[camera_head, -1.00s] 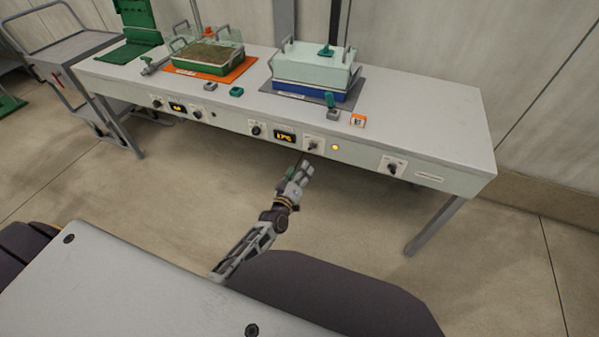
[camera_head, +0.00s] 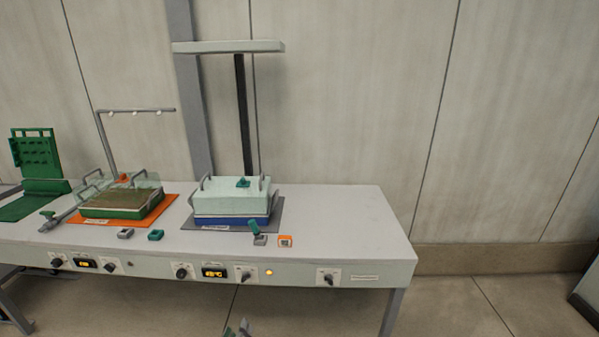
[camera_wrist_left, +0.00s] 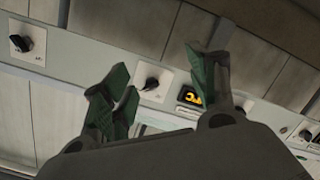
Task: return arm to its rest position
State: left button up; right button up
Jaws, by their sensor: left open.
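Only the tip of my left gripper (camera_head: 237,328) shows at the bottom edge of the head view, below the front panel of the bench (camera_head: 345,210). In the left wrist view my left gripper (camera_wrist_left: 157,62) has its green-padded fingers apart, with nothing held between them. A dark knob (camera_wrist_left: 151,84) on the panel appears between the fingers, and the lit display (camera_wrist_left: 190,97) is partly hidden by one finger. I cannot tell the exact gap to the panel. My right gripper is in neither view.
The bench carries a green tray (camera_head: 110,205) on an orange mat (camera_head: 158,207), and a pale lidded box (camera_head: 225,203) with a blue base on a grey mat. A lamp post (camera_head: 241,110) stands behind. Floor (camera_head: 455,305) at the right is free.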

pick_arm(q)
jog(key=s+a+f+m+g+p, duration=0.15)
jog(key=s+f+g+p, duration=0.3)
jog(key=s+f, duration=0.5)
jog(key=s+d+f+m+g+p, duration=0.1)
jog(key=s+f+m+g+p, duration=0.35)
jog(key=s, duration=0.75)
jog(key=s+a+f+m+g+p, duration=0.1)
jog(key=s+g+p, duration=0.1)
jog(key=s, duration=0.7)
jog(key=s+a+f+m+g+p, duration=0.1)
jog(key=s+p, duration=0.3)
jog(key=s, duration=0.6)
jog(key=s+a+f+g+y+p, duration=0.1)
jog(key=s+a+f+g+p, duration=0.1)
jog(key=s, duration=0.8)
jog(key=shift+s+a+f+m+g+p, duration=0.2)
jog(key=shift+a+f+m+g+p, duration=0.2)
jog(key=shift+f+p, duration=0.25)
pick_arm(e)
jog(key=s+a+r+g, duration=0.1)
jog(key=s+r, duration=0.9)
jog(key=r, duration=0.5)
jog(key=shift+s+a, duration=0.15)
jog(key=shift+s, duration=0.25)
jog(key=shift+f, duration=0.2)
